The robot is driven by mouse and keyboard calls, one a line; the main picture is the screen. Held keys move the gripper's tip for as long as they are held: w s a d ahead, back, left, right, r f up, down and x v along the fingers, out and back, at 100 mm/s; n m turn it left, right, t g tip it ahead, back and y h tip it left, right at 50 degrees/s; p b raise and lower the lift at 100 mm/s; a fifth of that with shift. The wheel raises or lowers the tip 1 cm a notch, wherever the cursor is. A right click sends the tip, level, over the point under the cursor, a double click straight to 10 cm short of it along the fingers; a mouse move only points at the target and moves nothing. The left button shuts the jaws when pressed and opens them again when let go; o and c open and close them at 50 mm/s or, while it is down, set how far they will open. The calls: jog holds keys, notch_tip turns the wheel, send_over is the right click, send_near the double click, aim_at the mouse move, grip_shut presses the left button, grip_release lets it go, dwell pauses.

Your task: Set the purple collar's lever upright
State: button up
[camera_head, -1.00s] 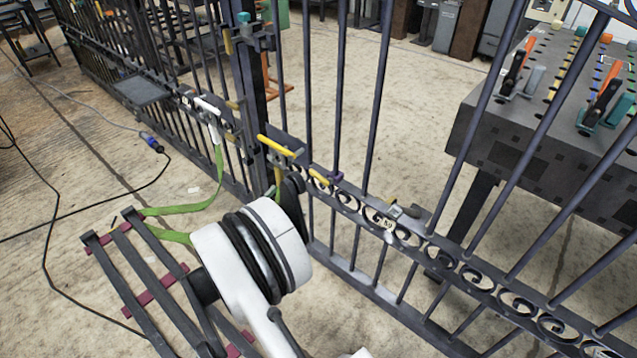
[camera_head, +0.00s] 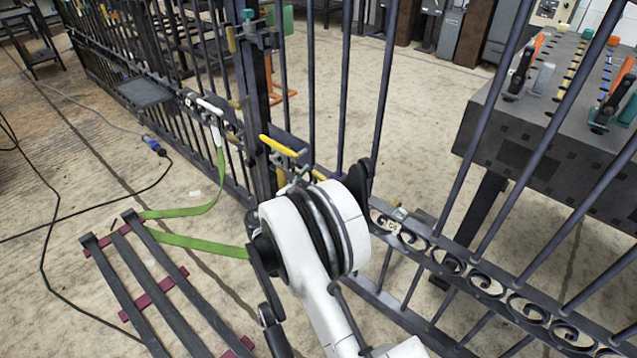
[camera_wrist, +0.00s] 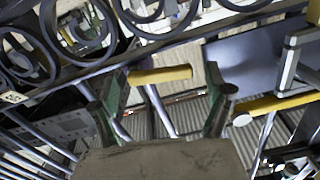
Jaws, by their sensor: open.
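My gripper (camera_wrist: 163,100) is open in the wrist view, its two dark green fingers apart. A yellow-gripped lever (camera_wrist: 160,75) lies roughly level across the gap between the fingertips, beyond them. I cannot tell whether it belongs to the purple collar, as no purple shows there. A second yellow grip (camera_wrist: 275,105) is to the right of the right finger. In the head view my white wrist hides the gripper and the part of the gate where the purple collar was seen earlier. A yellow lever (camera_head: 278,146) beside the gate post lies roughly level, just above my wrist.
The dark barred gate (camera_head: 470,278) with scrollwork runs along the right. A white-handled lever (camera_head: 210,107) and green strap (camera_head: 205,242) are left of the post. A slatted rack (camera_head: 135,270) lies on the floor. A grey table (camera_head: 520,150) with levers stands behind the gate.

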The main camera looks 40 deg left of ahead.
jog(key=c, duration=1.7)
